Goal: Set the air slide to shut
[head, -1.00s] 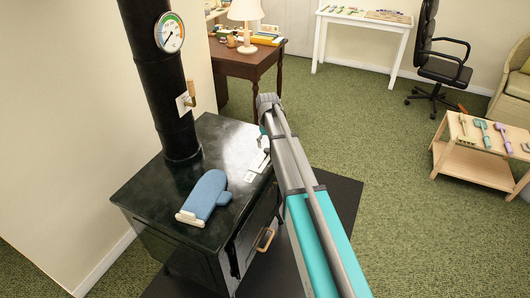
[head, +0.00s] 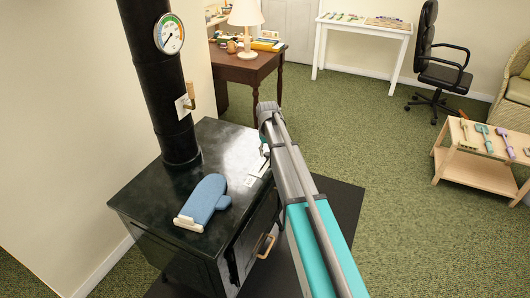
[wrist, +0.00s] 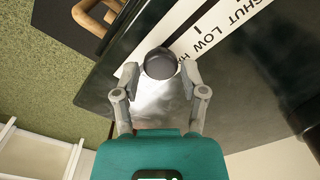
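The air slide's dark round knob (wrist: 160,63) shows in the wrist view on a white strip. A label plate (wrist: 236,38) beside it reads SHUT, LOW and a partly hidden word starting with H. The knob is by the H end, away from SHUT. My gripper (wrist: 159,72) is open, with one finger on each side of the knob and a small gap showing at each. In the head view, the white slide plate (head: 259,168) lies on the black stove top (head: 165,190), partly hidden by my arm.
A blue oven mitt (head: 204,199) lies on the stove top, left of the slide. The black flue pipe (head: 160,90) with a gauge (head: 169,33) rises behind. A wooden-handled stove door (head: 265,246) is at the front.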

